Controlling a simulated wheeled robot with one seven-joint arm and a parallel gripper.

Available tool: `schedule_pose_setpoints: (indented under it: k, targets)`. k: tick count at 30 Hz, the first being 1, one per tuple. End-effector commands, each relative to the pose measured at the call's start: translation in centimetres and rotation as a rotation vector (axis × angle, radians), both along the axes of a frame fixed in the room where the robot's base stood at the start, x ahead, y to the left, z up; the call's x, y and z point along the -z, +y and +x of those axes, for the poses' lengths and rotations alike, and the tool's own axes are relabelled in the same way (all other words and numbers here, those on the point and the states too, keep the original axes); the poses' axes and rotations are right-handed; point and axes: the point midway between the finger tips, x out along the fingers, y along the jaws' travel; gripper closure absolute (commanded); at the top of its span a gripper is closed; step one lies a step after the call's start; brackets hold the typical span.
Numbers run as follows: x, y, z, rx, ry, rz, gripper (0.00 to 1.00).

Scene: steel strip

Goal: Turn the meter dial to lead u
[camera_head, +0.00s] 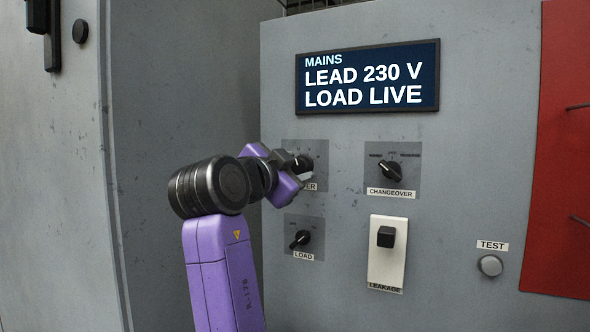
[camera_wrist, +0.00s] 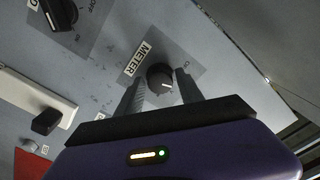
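The meter dial is a round black knob with a pale pointer line on a grey plate. In the wrist view the dial (camera_wrist: 160,77) sits between the two fingertips of my gripper (camera_wrist: 162,80), beside its METER label. The fingers stand apart, one on each side of the knob, with what looks like a small gap. Whether they touch it I cannot tell. In the head view my purple gripper (camera_head: 288,172) reaches the meter plate (camera_head: 320,150) and hides much of the dial and its label. The lead u marking is not readable.
A display (camera_head: 368,77) reads MAINS, LEAD 230 V, LOAD LIVE. The changeover dial (camera_head: 389,172) is to the right, the load dial (camera_head: 300,239) just below. A leakage switch (camera_head: 386,237), test button (camera_head: 489,265) and red panel (camera_head: 562,150) are farther right.

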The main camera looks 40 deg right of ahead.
Motion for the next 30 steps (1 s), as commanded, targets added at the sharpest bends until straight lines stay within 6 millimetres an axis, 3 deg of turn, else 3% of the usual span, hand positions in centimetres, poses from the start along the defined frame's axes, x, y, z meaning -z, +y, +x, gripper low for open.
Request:
schedule_pose_setpoints:
  k: [13, 24, 30]
  targets:
    - [0.1, 0.5, -0.1, -0.001, 0.000, -0.001, 0.43]
    - [0.1, 5.8, -2.0, -0.002, -0.001, 0.000, 0.43]
    - [0.0, 7.2, -2.6, -0.001, 0.000, -0.001, 0.43]
